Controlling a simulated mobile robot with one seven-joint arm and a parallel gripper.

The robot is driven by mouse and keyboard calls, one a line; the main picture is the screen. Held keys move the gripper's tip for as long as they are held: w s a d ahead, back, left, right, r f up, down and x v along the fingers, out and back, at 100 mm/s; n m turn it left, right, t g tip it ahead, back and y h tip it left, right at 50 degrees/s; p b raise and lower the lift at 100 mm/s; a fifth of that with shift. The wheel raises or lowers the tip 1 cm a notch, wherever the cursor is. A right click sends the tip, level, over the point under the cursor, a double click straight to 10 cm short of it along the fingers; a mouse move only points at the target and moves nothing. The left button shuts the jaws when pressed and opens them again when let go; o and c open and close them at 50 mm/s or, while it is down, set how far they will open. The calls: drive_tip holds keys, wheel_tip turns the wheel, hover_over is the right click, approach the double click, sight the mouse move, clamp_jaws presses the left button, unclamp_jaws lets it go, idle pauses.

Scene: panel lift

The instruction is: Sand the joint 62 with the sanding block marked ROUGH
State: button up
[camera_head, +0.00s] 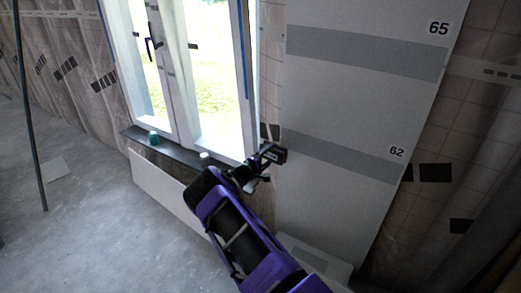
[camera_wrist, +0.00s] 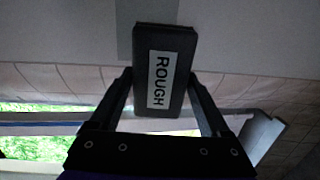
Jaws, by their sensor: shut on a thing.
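My gripper (camera_wrist: 160,95) is shut on a dark sanding block (camera_wrist: 176,38) with a white label reading ROUGH in the wrist view. In the head view my gripper (camera_head: 262,165) is in front of the left edge of the pale panel, at the left end of the joint 62 (camera_head: 340,155). This joint is a grey band across the panel with the number 62 at its right. A grey strip (camera_wrist: 124,30) shows behind the block in the wrist view. I cannot tell whether the block touches the panel.
Another grey band, joint 65 (camera_head: 365,52), runs higher on the panel. A window (camera_head: 180,75) stands left of the panel, with a dark sill (camera_head: 175,150) holding a small green item (camera_head: 154,137). A thin pole (camera_head: 28,110) stands at the far left. The floor at left is mostly clear.

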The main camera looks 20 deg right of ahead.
sight(261, 147)
drive_tip(key=shift+n+t, duration=0.6)
drive_tip(key=shift+t, duration=0.3)
drive_tip(key=w+a+r, duration=0.2)
drive_tip(key=a, duration=0.1)
drive_tip(key=shift+w, duration=0.4)
drive_tip(key=b+x, duration=0.6)
drive_tip(key=shift+f, duration=0.35)
drive_tip(key=o, duration=0.5)
drive_tip(key=shift+r+p, duration=0.35)
drive_tip(key=c, duration=0.7)
